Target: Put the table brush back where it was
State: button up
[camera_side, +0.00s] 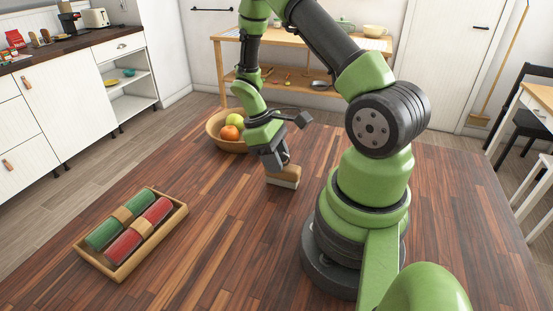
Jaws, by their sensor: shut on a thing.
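The table brush (284,178) has a tan wooden body with a pale lower edge. It is at the middle of the wooden table (215,215), in front of the fruit bowl. My gripper (278,166) points down and is shut on the brush from above. The upper part of the brush is hidden by the jaws. I cannot tell whether the brush touches the table or is just above it.
A wooden bowl (215,128) with an orange and green-yellow fruit stands just behind and left of my gripper. A wooden tray (168,225) with green and red cylinders lies at the front left. The table between tray and brush is clear.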

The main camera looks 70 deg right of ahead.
jog(key=shift+f, duration=0.35)
jog(key=o, duration=1)
jog(key=shift+o, duration=0.2)
jog(key=shift+r, duration=0.15)
jog(key=w+a+r+t, duration=0.1)
jog(key=w+a+r, duration=0.1)
jog(key=r, duration=0.6)
jog(key=w+a+r+t, duration=0.1)
jog(key=w+r, duration=0.2)
jog(key=r, duration=0.5)
jog(key=s+a+r+m+t+y, duration=0.1)
jog(key=s+a+r+m+t, duration=0.3)
jog(key=s+a+r+t, duration=0.5)
jog(key=a+r, duration=0.1)
jog(key=a, duration=0.3)
jog(key=shift+s+a+r+t+y, duration=0.2)
jog(key=shift+s+r+t+y, duration=0.1)
jog(key=shift+r, duration=0.1)
